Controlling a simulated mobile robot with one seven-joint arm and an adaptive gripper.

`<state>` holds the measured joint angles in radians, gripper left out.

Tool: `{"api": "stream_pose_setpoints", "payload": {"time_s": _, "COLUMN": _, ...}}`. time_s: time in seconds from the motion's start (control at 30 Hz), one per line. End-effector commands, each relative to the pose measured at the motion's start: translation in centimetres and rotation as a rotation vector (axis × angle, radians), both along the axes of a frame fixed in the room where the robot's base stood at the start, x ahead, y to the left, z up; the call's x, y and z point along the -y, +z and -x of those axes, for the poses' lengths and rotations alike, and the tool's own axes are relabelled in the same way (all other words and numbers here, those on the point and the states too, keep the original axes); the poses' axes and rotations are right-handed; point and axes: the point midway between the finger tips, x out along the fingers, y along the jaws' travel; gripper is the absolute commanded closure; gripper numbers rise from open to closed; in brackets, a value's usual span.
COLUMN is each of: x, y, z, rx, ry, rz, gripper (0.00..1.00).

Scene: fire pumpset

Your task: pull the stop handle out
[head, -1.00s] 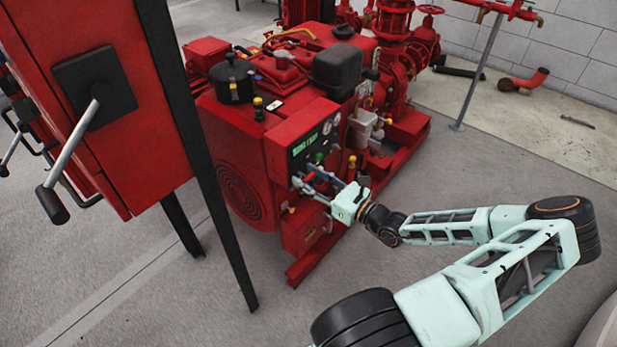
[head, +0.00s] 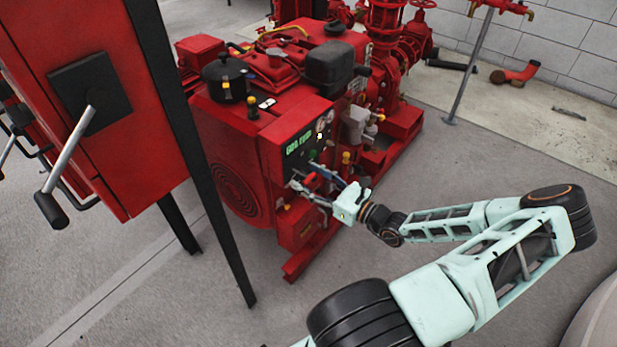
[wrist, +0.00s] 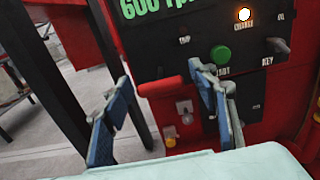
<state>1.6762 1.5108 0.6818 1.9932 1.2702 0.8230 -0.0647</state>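A red handle (wrist: 160,86), which looks like the stop handle, sticks out sideways on the engine's dark control panel (head: 312,135). In the wrist view it lies between my two blue finger pads, with its right end close to the right finger. I cannot tell whether they touch.
A green button (wrist: 220,54), a key switch (wrist: 278,45) and a lit charge lamp (wrist: 244,14) are right of the handle. A toggle (wrist: 184,107) and a yellow knob (wrist: 170,136) are below. A red cabinet (head: 95,110) on black legs stands left.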

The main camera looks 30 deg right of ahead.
Motion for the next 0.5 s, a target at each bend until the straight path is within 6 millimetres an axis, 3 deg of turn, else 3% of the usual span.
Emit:
{"api": "stream_pose_setpoints", "payload": {"time_s": 0.33, "x": 0.2, "y": 0.0, "z": 0.3, "rx": -0.001, "ry": 0.000, "rz": 0.001, "gripper": 0.43}}
{"api": "stream_pose_setpoints", "payload": {"time_s": 0.5, "x": 1.2, "y": -0.1, "z": 2.5, "rx": -0.003, "ry": -0.003, "rz": 0.003, "gripper": 0.43}}
